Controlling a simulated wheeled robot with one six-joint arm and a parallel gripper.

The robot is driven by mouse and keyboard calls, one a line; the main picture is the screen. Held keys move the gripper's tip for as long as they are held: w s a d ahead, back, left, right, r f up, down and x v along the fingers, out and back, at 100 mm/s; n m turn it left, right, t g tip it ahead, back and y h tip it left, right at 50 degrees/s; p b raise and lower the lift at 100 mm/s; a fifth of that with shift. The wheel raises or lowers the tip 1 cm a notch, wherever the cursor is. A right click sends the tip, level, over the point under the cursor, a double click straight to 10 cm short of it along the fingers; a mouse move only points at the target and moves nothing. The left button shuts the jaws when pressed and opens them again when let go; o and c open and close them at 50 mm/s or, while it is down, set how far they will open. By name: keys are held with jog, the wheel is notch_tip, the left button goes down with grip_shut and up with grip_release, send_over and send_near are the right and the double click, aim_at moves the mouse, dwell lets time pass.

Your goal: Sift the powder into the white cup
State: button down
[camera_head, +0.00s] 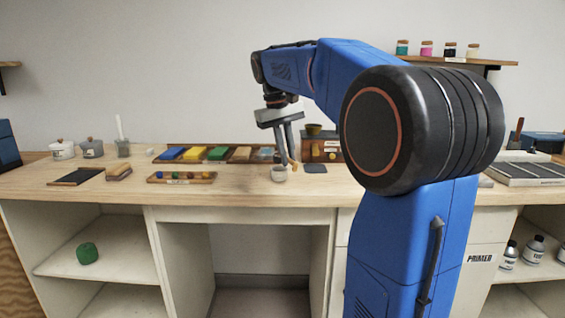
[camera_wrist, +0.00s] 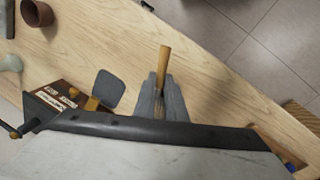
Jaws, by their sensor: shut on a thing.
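My gripper (camera_head: 287,158) is shut on a wooden-handled tool (camera_head: 293,166) and points down over the table. In the wrist view, the tool's tan handle (camera_wrist: 164,58) sticks out between my grey fingers (camera_wrist: 160,98). Its other end is hidden, so I cannot tell whether it is a sieve. The small white cup (camera_head: 279,175) stands upright on the table just below and left of my fingertips. I cannot tell whether they touch, nor see any powder in it. I cannot make out the cup in the wrist view.
A dark pad (camera_head: 316,169) lies right of the cup, before a wooden box (camera_head: 322,150) with a bowl (camera_head: 314,129) above it. Bare table (camera_head: 240,186) lies between.

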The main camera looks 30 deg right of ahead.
jog(key=shift+r, duration=2.5)
